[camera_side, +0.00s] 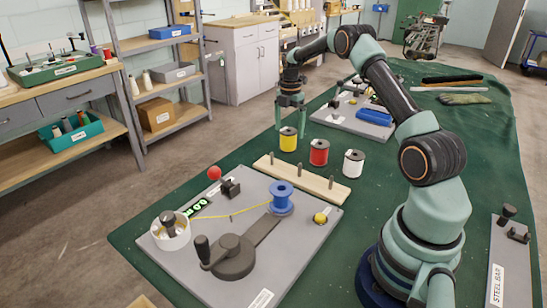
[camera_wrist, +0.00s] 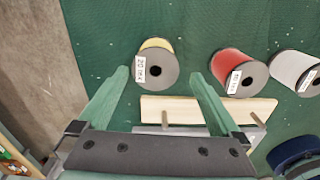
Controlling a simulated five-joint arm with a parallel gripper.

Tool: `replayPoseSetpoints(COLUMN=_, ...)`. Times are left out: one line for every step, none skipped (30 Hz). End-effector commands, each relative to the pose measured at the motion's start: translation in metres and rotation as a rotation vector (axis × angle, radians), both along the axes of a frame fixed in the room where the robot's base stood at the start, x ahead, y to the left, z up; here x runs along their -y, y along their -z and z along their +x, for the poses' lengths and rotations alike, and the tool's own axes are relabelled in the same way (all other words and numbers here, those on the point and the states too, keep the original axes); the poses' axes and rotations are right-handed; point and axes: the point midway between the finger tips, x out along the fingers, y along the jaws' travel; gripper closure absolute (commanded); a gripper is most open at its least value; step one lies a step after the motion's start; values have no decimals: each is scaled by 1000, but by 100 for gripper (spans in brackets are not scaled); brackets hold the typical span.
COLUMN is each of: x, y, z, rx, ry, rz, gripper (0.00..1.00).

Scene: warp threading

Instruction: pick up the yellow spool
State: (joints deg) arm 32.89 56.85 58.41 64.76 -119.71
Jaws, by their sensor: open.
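The yellow spool (camera_side: 288,143) stands upright on the green mat, at the left of a row of three spools. My gripper (camera_side: 290,120) is open and empty just above it, with the fingers pointing down. In the wrist view, the yellow spool (camera_wrist: 141,66) lies between and slightly beyond the two spread fingertips (camera_wrist: 160,73). Its dark end face with a centre hole and a white label faces the camera. I see no clear contact between the fingers and the spool.
The red spool (camera_side: 319,156) and the white spool (camera_side: 353,166) stand to the right. A wooden peg rack (camera_side: 310,184) lies in front. A grey winding board (camera_side: 322,224) with a blue spool is nearer; another board with a blue block (camera_side: 374,117) is behind.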

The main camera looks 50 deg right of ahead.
Motion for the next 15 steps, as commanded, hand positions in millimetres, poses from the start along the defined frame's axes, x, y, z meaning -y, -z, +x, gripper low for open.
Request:
replayPoseSetpoints(x=0, y=4, z=0, rx=-1, ry=0, rz=0, gripper=0)
replayPoseSetpoints(x=0, y=5, z=0, rx=-1, ry=0, rz=0, gripper=0)
replayPoseSetpoints(x=0, y=7, z=0, rx=-1, ry=0, rz=0, gripper=0)
replayPoseSetpoints(x=0, y=9, z=0, rx=-1, ry=0, rz=1, gripper=0)
replayPoseSetpoints(x=1, y=11, z=1, rx=-1, ry=1, rz=1, gripper=0)
replayPoseSetpoints(x=2, y=15, z=2, rx=-1, ry=1, rz=1, gripper=0)
replayPoseSetpoints(x=2, y=19, z=2, rx=-2, ry=1, rz=1, gripper=0)
replayPoseSetpoints(x=3, y=23, z=3, rx=-2, ry=1, rz=1, gripper=0)
replayPoseSetpoints(x=4, y=28, z=4, rx=-2, ry=1, rz=1, gripper=0)
replayPoseSetpoints(x=5, y=32, z=5, rx=-2, ry=1, rz=1, gripper=0)
replayPoseSetpoints(x=6, y=36, z=5, rx=-1, ry=1, rz=1, gripper=0)
replayPoseSetpoints(x=6, y=41, z=6, rx=-2, ry=1, rz=1, gripper=0)
replayPoseSetpoints(x=6, y=45, z=5, rx=-2, ry=1, rz=1, gripper=0)
replayPoseSetpoints(x=6, y=49, z=5, rx=-3, ry=1, rz=1, gripper=0)
replayPoseSetpoints(x=6, y=52, z=5, rx=-2, ry=1, rz=1, gripper=0)
